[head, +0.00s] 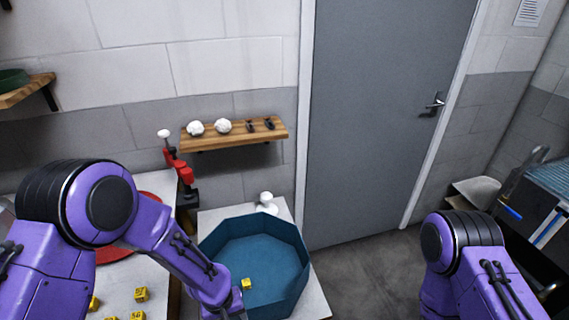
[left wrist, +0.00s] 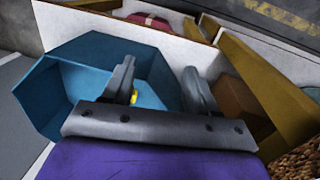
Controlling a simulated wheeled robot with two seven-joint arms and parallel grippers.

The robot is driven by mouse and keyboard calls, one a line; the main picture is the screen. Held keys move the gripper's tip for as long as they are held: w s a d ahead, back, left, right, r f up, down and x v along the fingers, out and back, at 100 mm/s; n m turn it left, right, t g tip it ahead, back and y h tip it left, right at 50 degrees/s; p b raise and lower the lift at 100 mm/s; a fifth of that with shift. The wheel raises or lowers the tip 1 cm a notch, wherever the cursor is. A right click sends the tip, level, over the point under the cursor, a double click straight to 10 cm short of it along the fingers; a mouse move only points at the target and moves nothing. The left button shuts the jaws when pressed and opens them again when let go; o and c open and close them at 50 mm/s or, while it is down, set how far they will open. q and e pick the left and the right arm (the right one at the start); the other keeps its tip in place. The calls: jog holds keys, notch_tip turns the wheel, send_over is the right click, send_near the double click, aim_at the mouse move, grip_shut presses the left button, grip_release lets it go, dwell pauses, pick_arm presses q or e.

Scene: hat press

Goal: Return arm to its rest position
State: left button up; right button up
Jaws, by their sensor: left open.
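My left arm (head: 165,240) reaches in from the left, bent down toward the front edge of the picture. Its gripper is cut off at the bottom of the head view. In the left wrist view my left gripper (left wrist: 162,85) is open, with nothing seen between its fingers. It is near the blue octagonal bin (head: 222,234), which also shows in the left wrist view (left wrist: 90,48). A yellow cube (head: 246,284) is in the bin beside my arm; a bit of yellow (left wrist: 134,97) shows behind a finger. My right arm (head: 465,265) is at lower right; its gripper is out of view.
Several yellow cubes (head: 141,294) lie on the white table at left, near a red round thing (head: 110,246). A red-and-black device (head: 180,168) stands behind. A wooden shelf (head: 235,139) holds white lumps. Clear floor (head: 370,270) lies right of the bin.

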pick_arm(q)
jog(key=s+a+f+n+t+y+b, duration=0.1)
jog(key=s+a+f+b, duration=0.2)
jog(key=s+a+f, duration=0.35)
jog(key=s+a+f+n+t+y+b, duration=0.15)
jog(key=s+a+f+b, duration=0.25)
jog(key=s+f, duration=0.45)
jog(key=s+a+r+y, duration=0.1)
jog(key=s+a+y, duration=0.1)
jog(key=s+a, duration=0.3)
jog(key=shift+s+a+b, duration=0.3)
jog(key=shift+a+b, duration=0.05)
jog(key=shift+a, duration=0.1)
